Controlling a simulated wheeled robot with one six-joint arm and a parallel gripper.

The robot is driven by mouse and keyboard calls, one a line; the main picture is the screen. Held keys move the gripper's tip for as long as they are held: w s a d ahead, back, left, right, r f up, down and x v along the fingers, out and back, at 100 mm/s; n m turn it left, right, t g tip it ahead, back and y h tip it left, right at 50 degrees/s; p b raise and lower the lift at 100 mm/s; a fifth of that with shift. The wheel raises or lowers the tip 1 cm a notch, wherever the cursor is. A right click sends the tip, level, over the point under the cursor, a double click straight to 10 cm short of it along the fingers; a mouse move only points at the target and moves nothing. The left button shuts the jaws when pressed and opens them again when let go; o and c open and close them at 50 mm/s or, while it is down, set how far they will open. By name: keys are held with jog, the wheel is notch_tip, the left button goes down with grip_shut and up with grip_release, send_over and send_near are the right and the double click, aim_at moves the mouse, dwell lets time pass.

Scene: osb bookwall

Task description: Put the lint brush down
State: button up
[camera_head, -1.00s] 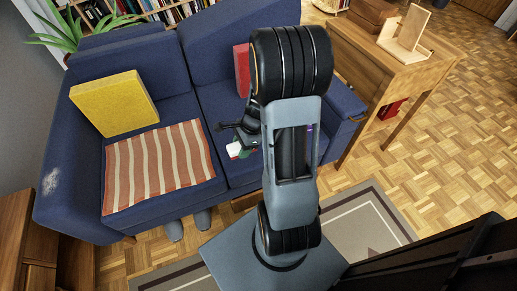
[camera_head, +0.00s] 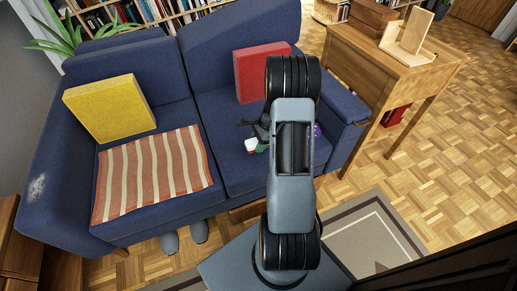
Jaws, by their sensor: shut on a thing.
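My gripper (camera_head: 255,124) is a dark shape just left of my arm, over the right seat of the blue sofa (camera_head: 225,110). My arm hides much of it, and its fingertips are not clear. A small white piece with red and green bits, seemingly the lint brush (camera_head: 251,146), shows just below the gripper. The gripper is shut on it. I cannot tell whether the brush touches the seat.
A red cushion (camera_head: 262,70) leans on the sofa back behind the gripper. A yellow cushion (camera_head: 110,107) and a striped blanket (camera_head: 155,172) lie on the left seat. A small purple thing (camera_head: 317,131) shows right of my arm. A wooden desk (camera_head: 395,60) stands at the right.

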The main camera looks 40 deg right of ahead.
aim_at(256, 142)
jog(key=shift+w+d+f+b, duration=0.1)
jog(key=shift+d+f+b, duration=0.1)
jog(key=shift+f+b, duration=1.2)
jog(key=shift+f+p, duration=0.35)
jog(key=shift+f, duration=0.2)
jog(key=o, duration=0.9)
jog(key=p+v, duration=0.5)
jog(key=v, duration=0.7)
jog(key=shift+a, duration=0.2)
jog(key=s+a+r+n+h, duration=0.2)
jog(key=s+a+r+n, duration=0.1)
jog(key=a+r+n, duration=0.55)
jog(key=s+a+r+n+h, duration=0.15)
jog(key=a+r+n, duration=0.4)
jog(key=a, duration=0.55)
jog(key=s+a+r+n+t, duration=0.1)
jog(key=s+a+n, duration=0.4)
jog(key=s+n, duration=0.2)
jog(key=shift+r+t+h, duration=0.15)
jog(key=shift+t+h, duration=0.15)
jog(key=shift+h, duration=0.15)
